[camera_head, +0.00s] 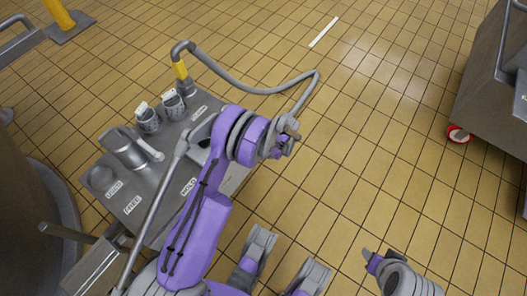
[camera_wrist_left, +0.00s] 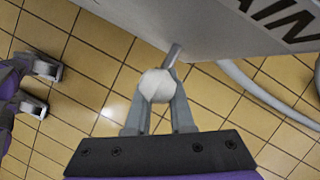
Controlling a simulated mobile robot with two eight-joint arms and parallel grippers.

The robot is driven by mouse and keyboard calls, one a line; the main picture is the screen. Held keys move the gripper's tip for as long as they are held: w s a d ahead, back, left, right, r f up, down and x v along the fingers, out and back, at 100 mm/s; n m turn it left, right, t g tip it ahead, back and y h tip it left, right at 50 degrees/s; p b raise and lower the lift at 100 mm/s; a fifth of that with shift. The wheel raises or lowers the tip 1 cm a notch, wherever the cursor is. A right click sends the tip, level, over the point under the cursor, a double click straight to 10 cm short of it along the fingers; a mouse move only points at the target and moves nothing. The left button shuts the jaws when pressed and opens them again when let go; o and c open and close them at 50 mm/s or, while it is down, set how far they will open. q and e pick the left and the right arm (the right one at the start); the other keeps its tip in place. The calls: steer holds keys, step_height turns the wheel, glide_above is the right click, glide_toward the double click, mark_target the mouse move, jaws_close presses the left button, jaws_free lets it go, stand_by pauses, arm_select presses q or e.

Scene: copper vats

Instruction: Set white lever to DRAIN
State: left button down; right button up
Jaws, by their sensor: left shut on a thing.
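The white lever shows in the left wrist view as a faceted white knob (camera_wrist_left: 156,86) on a short metal rod. The rod reaches to the edge of a grey panel (camera_wrist_left: 215,22). A black label ending in "AIN" (camera_wrist_left: 285,15) is printed on the panel, up and to the right of the knob. My left gripper (camera_wrist_left: 158,98) is shut on the knob, one finger on each side. In the head view, my purple arm hides the knob and the left gripper.
In the head view, a grey labelled console top (camera_head: 160,198) carries a metal jug (camera_head: 126,150) and two perforated cups (camera_head: 149,121). A metal cabinet (camera_head: 490,100) stands right. Tiled floor between is clear.

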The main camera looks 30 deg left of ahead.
arm_select(q)
steer(key=shift+s+a, duration=0.1)
steer(key=shift+a, duration=0.25)
steer(key=c, duration=0.8)
jaws_free()
steer(key=shift+d+r, duration=0.25)
steer(key=shift+r, duration=0.2)
steer(key=p+v, duration=0.1)
steer(key=v, duration=0.5)
steer(key=p+v, duration=0.1)
steer(key=v, duration=0.2)
steer(key=shift+w+r+p, duration=0.3)
steer(key=shift+w+r, duration=0.05)
steer(key=shift+r, duration=0.05)
